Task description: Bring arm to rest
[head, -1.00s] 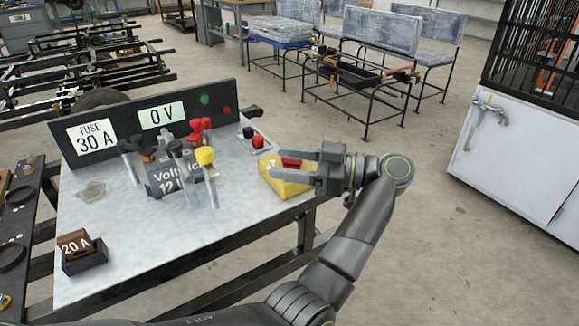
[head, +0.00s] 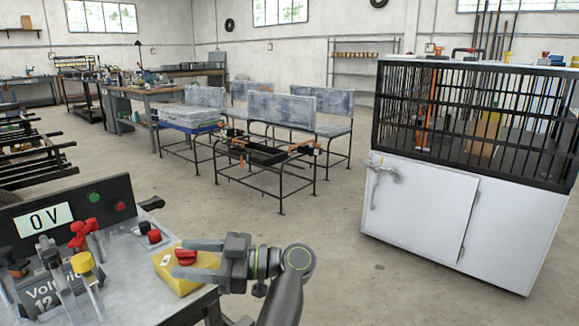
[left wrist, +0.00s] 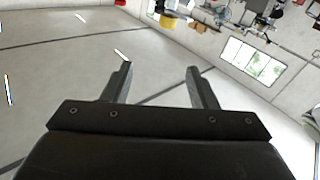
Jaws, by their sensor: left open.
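My left gripper (head: 183,261) is at the bottom of the head view, its fingers pointing left. It is open, with a gap between the fingers. In the head view it overlaps a yellow box with a red knob (head: 172,281) at the bench's right edge; I cannot tell whether they touch. My left forearm comes up from the bottom edge. My right gripper is not in view.
The grey workbench (head: 130,262) carries a panel reading 0 V (head: 43,219), a battery (head: 45,293), and red and yellow clamps. A white cabinet with a black cage (head: 425,205) stands at the right. The floor (head: 330,255) between is clear.

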